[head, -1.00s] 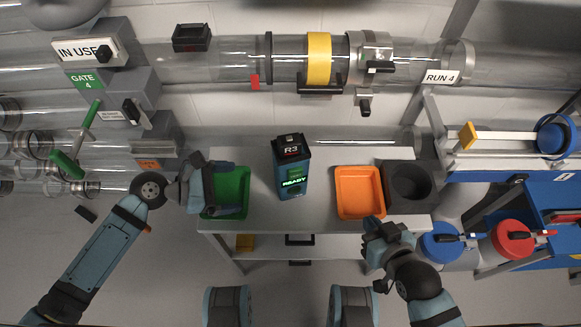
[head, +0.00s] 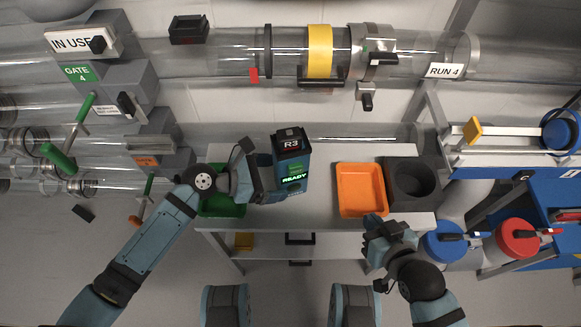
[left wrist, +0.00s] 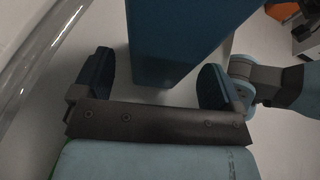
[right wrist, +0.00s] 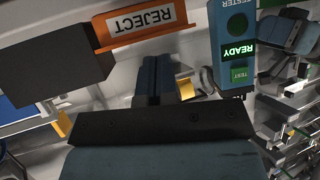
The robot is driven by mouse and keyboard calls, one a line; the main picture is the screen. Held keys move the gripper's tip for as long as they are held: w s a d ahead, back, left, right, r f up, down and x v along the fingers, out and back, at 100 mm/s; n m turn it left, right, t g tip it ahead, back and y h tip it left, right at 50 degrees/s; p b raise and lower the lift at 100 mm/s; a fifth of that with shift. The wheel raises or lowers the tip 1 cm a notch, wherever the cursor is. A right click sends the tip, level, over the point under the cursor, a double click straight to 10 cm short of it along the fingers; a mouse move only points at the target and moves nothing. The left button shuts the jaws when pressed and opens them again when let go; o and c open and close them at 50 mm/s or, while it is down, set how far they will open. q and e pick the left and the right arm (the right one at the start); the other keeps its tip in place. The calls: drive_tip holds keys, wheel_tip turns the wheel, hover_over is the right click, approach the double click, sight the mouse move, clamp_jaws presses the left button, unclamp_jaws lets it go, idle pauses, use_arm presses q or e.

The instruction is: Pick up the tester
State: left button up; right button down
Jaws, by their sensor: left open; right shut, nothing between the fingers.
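The tester is a blue upright box (head: 291,165) with a dark top marked R3 and a lit green READY display. It stands on the grey table between the green and orange trays. My left gripper (head: 262,172) is open at the tester's left side. In the left wrist view the tester's blue body (left wrist: 175,45) shows between the two spread fingers, with a clear gap on the left. Whether the right finger touches it I cannot tell. My right gripper (head: 376,240) is shut and empty by the table's front edge. The tester's display side also shows in the right wrist view (right wrist: 238,40).
A green tray (head: 222,208) lies partly under my left arm. An orange tray (head: 362,190), labelled REJECT in the right wrist view, and a dark box with a round hole (head: 412,180) are right of the tester. Clear tubes (head: 225,58) run behind the table.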

use_arm(q)
drive_tip(key=x, duration=0.2)
drive_tip(key=shift+d+f, duration=0.15)
drive_tip(key=shift+d, duration=0.2)
drive_tip(key=shift+w+d, duration=0.1)
drive_tip(key=shift+d, duration=0.05)
drive_tip(key=shift+c, duration=0.2)
drive_tip(key=c, duration=1.3)
drive_tip(key=shift+o, duration=0.2)
use_arm(e)
drive_tip(key=shift+f, duration=0.1)
